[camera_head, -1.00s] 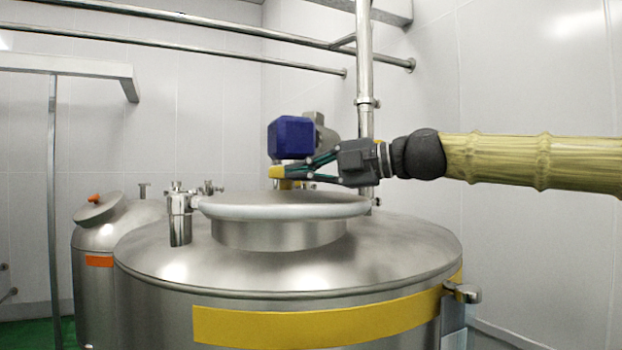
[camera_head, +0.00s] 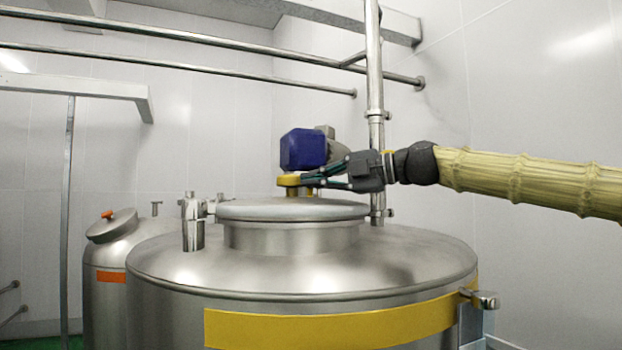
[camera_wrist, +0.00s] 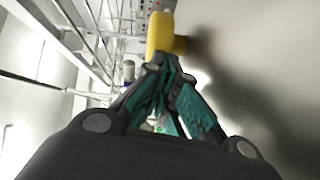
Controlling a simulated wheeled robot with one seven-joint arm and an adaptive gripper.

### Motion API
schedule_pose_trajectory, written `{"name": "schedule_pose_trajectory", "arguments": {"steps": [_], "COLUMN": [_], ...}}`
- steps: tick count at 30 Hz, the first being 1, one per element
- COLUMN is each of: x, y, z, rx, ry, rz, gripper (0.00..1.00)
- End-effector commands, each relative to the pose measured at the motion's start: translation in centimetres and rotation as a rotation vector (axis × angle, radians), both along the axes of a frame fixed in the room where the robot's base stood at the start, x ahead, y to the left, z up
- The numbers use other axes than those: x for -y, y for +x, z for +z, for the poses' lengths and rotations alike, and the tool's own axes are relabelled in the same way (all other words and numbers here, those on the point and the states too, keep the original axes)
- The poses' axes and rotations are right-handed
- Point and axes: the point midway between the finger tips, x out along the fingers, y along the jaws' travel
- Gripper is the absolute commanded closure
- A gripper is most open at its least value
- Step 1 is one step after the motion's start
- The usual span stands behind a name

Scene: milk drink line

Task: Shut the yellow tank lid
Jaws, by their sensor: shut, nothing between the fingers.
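The yellow tank is the large steel tank with a yellow band (camera_head: 330,328). Its round steel lid (camera_head: 285,211) lies level over the tank's neck (camera_head: 290,237); no gap shows from this side. A yellow knob (camera_head: 289,181) stands on top of the lid, and it also shows in the wrist view (camera_wrist: 160,36). My gripper (camera_head: 308,181) is shut and empty, just above the lid, its fingertips at the knob's right side. In the wrist view the fingertips (camera_wrist: 158,66) meet close to the knob; whether they touch it I cannot tell.
A blue motor box (camera_head: 303,149) stands behind the lid. A vertical steel pipe (camera_head: 375,110) rises behind my gripper. A clamp fitting (camera_head: 193,222) stands at the lid's left. A smaller tank with an orange band (camera_head: 110,276) is at the left, its lid tilted.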

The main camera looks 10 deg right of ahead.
Motion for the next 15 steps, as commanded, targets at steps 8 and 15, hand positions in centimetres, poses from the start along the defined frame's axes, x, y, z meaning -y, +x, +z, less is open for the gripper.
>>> {"name": "schedule_pose_trajectory", "arguments": {"steps": [8, 15], "x": [0.9, 3.7], "y": [-1.0, -2.6], "z": [0.1, 0.7], "rx": [0.001, 0.003], "ry": [0.002, 0.004], "rz": [0.002, 0.005], "gripper": [1.00, 1.00]}}
